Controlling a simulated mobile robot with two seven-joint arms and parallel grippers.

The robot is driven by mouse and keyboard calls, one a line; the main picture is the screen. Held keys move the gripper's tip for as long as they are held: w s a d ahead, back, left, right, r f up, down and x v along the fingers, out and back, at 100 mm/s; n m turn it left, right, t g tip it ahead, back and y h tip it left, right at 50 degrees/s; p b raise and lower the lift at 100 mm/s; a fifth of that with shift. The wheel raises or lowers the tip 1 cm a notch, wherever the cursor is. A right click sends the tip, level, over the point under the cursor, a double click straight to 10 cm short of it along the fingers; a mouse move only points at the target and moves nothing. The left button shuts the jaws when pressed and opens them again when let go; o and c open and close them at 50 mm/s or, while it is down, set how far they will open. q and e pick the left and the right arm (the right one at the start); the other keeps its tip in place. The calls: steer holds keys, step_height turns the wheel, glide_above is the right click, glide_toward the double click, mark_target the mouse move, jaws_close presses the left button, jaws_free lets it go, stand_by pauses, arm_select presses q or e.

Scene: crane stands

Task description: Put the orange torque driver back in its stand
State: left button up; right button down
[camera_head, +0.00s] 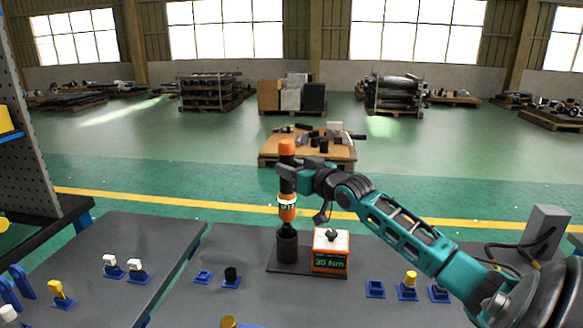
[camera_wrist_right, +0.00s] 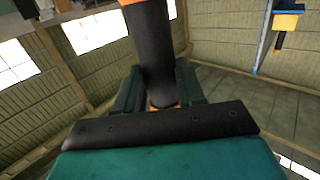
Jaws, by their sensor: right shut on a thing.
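The orange torque driver (camera_head: 287,207) stands upright, with an orange top, a dark middle and an orange lower body with a display band. My right gripper (camera_head: 290,180) is shut on its dark middle. The driver's dark grip also shows between the jaws in the right wrist view (camera_wrist_right: 155,50). The stand's dark round holder (camera_head: 287,246) is directly below the driver, on a dark base plate (camera_head: 283,268). The driver's lower end meets the holder's top in the picture; I cannot tell how far it is inside. My left gripper is not in view.
Beside the holder is an orange and white box (camera_head: 331,252) with a green display. Small blue holders (camera_head: 375,289) with caps stand at right, others (camera_head: 203,277) at left. A grey box with a cable (camera_head: 545,230) is at far right. Grey bench top is clear between.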

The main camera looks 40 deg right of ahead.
mark_target(292, 198)
steer(key=shift+f+b, duration=0.45)
steer(key=shift+f, duration=0.25)
steer(key=shift+f+b, duration=1.65)
steer(key=shift+f, duration=1.55)
steer(key=c, duration=0.8)
jaws_free()
steer(key=shift+o, duration=1)
steer(key=shift+f, duration=0.4)
steer(key=shift+r, duration=0.1)
steer(key=shift+s+a+r+p, duration=0.1)
steer(key=shift+s+r+p, duration=0.15)
steer(key=shift+s+p, duration=0.4)
steer(key=s+p, duration=0.3)
steer(key=shift+s+a+r, duration=0.1)
steer(key=shift+s+r, duration=0.05)
steer(key=shift+s, duration=0.25)
